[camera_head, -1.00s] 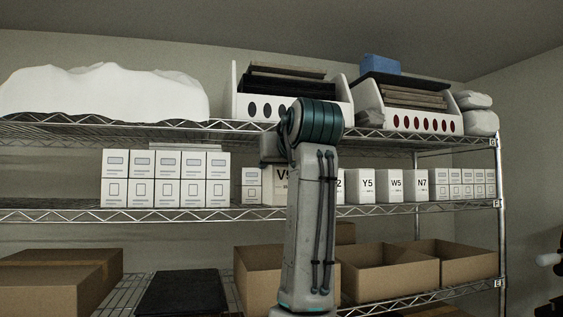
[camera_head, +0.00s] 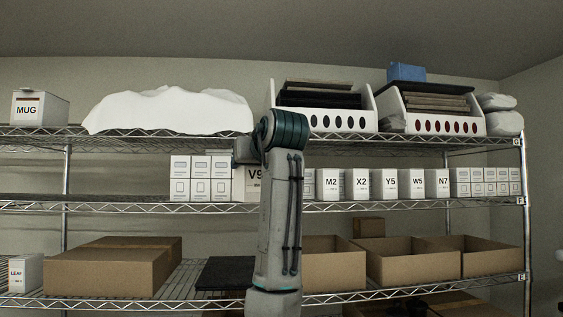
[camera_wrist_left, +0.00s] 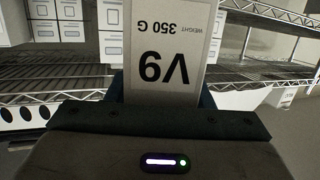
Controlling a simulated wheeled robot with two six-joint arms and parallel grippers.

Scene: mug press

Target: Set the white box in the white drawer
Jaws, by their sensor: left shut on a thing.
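A white box marked V9 (camera_wrist_left: 165,55) is between the jaws of my left gripper (camera_wrist_left: 160,105), which is shut on it. In the wrist view its print shows upside down. In the head view the white box (camera_head: 254,182) shows beside my arm, in front of the middle shelf, and the arm hides part of it. My left gripper is mostly hidden there. A white, drawer-like container marked MUG (camera_head: 40,108) sits on the top shelf at the far left, well apart from my gripper. I cannot tell whether it is the task's drawer. My right gripper is not in view.
White boxes (camera_head: 200,178) and several lettered boxes (camera_head: 383,184) line the middle shelf. A white draped lump (camera_head: 168,110) and white bins with holes (camera_head: 325,118) fill the top shelf. Cardboard boxes (camera_head: 110,265) stand on the lower shelf. The middle shelf's left part (camera_head: 115,203) is bare.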

